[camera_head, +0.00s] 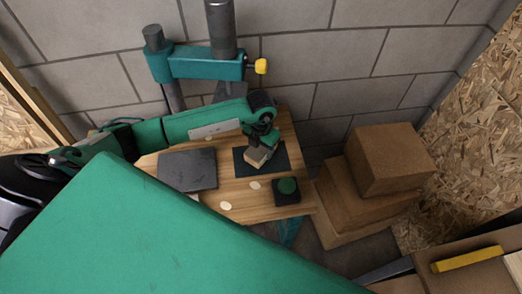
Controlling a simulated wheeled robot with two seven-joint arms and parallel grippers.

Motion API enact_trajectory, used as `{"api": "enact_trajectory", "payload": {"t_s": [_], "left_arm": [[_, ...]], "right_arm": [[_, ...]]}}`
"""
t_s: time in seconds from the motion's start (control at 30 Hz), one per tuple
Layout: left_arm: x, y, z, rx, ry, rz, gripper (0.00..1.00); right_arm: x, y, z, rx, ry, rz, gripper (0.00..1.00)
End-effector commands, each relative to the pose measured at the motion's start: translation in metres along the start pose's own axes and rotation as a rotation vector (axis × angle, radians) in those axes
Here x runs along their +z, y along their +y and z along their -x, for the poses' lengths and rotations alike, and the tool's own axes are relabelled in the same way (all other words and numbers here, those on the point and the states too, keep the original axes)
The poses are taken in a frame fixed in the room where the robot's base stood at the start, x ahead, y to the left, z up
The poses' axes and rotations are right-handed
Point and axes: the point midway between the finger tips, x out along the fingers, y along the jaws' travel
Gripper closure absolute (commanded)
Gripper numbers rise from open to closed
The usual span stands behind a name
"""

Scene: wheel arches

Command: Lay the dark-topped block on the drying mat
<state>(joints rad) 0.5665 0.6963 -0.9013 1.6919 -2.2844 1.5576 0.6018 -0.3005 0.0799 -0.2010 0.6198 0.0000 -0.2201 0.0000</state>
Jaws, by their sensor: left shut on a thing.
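My left gripper (263,145) points down over the right part of the wooden table and is shut on a small block (256,158). The block has a pale tan side; its top is mostly hidden by the fingers. A thin dark mat (241,168), likely the drying mat, lies flat directly beneath the block and gripper. The block looks tilted; I cannot tell whether it touches the mat. My right gripper is not in view.
A dark grey slab (188,170) lies left of the mat. A dark square with a green round top (287,187) sits near the table's front right. Pale discs (226,206) lie on the table (235,190). Cardboard boxes (385,160) stand to the right, a teal stand (200,65) behind.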

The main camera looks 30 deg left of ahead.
Motion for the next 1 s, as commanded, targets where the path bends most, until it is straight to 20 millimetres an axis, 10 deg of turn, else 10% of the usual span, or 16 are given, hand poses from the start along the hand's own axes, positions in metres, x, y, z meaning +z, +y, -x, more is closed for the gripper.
{"api": "enact_trajectory", "payload": {"t_s": [0.63, 0.67, 0.73, 1.0], "left_arm": [[0.0, 0.0, -0.034, 0.0, 0.0, -0.001, 0.76], [0.0, 0.0, -0.032, 0.0, 0.001, 0.0, 0.4], [0.0, 0.0, -0.032, 0.0, 0.001, 0.0, 0.26], [0.0, 0.0, -0.032, 0.0, 0.001, -0.001, 0.24]], "right_arm": [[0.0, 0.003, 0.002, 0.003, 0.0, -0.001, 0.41], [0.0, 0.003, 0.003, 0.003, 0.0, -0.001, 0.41], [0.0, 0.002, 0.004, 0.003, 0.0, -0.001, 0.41], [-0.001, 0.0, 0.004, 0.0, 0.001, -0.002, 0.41]]}}
